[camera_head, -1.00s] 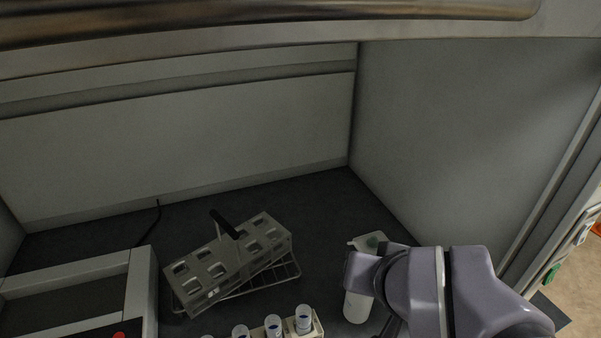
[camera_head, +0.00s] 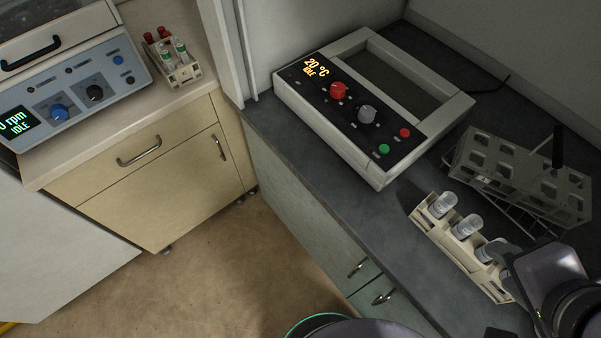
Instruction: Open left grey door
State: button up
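The left grey door (camera_head: 300,210) is on the front of the low cabinet under the dark worktop. It looks closed, flush with the cabinet front. Its short metal handle (camera_head: 356,268) sits near its right edge. Just beside it is the handle (camera_head: 383,296) of the neighbouring grey door (camera_head: 400,318), which also looks closed. Part of my arm shows at the lower right, over the worktop and apart from the doors. My gripper's fingers do not show.
The dark worktop (camera_head: 300,150) bears a heater block unit (camera_head: 360,110), a rack of white-capped tubes (camera_head: 440,233) and a metal rack (camera_head: 520,170). A beige cabinet (camera_head: 150,195) with a centrifuge (camera_head: 70,80) stands left. The floor (camera_head: 220,270) before the grey doors is clear.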

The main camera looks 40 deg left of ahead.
aim_at(339, 257)
jog(key=j+u, duration=0.1)
jog(key=u, duration=1.7)
jog(key=k+l+z, duration=0.15)
jog(key=z, duration=0.2)
jog(key=k+l+z, duration=0.15)
jog(key=z, duration=0.25)
jog(key=k+l, duration=0.05)
